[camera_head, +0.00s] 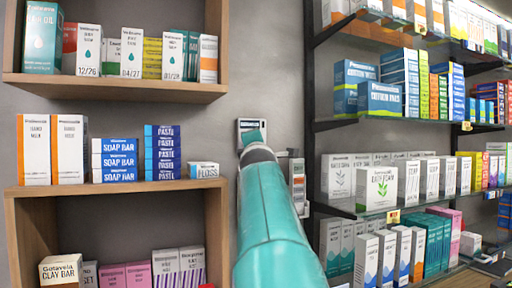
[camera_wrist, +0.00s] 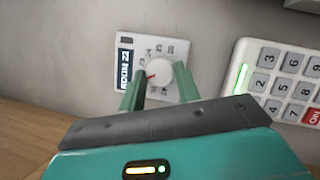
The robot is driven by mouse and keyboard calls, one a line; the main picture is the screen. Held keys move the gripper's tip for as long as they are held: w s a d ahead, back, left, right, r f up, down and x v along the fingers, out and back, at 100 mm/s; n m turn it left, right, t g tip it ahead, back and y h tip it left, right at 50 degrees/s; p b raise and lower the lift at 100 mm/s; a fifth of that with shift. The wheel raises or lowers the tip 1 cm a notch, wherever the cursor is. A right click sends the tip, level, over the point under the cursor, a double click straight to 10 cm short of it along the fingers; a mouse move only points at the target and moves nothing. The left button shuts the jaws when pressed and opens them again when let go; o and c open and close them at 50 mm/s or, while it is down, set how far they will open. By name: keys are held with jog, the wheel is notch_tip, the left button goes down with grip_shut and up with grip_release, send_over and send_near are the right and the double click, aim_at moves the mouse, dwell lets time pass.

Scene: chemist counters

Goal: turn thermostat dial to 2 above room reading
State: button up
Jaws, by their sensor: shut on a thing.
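The thermostat (camera_wrist: 118,46) is a white wall plate with a dark label reading "ROOM 22". Its round white dial (camera_wrist: 160,69) has a red pointer mark toward the label side and numbers around it, too small to read surely. My gripper (camera_wrist: 158,74) has its two green fingers on opposite sides of the dial, shut on it. In the head view the thermostat (camera_head: 246,123) shows on the grey wall behind my gripper (camera_head: 254,138), and my arm hides the dial.
A white keypad (camera_wrist: 280,82) with a green-lit strip and a red key is mounted right of the thermostat. Wooden shelves (camera_head: 110,86) with boxed goods stand left, and dark stocked shelves (camera_head: 400,120) stand right.

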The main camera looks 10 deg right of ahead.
jog(key=m+g, duration=0.1)
jog(key=m, duration=0.3)
jog(key=m+g, duration=0.2)
jog(key=m, duration=0.2)
jog(key=r+m+g+y, duration=0.1)
jog(key=m+g, duration=0.1)
jog(key=m, duration=0.2)
jog(key=shift+d+m, duration=0.25)
jog(key=shift+m, duration=0.05)
dwell(0.4)
jog(key=o, duration=0.9)
jog(key=shift+s+d, duration=0.1)
jog(key=shift+o, duration=0.3)
jog(key=shift+a, duration=0.2)
jog(key=v, duration=1.3)
jog(key=shift+s, duration=0.3)
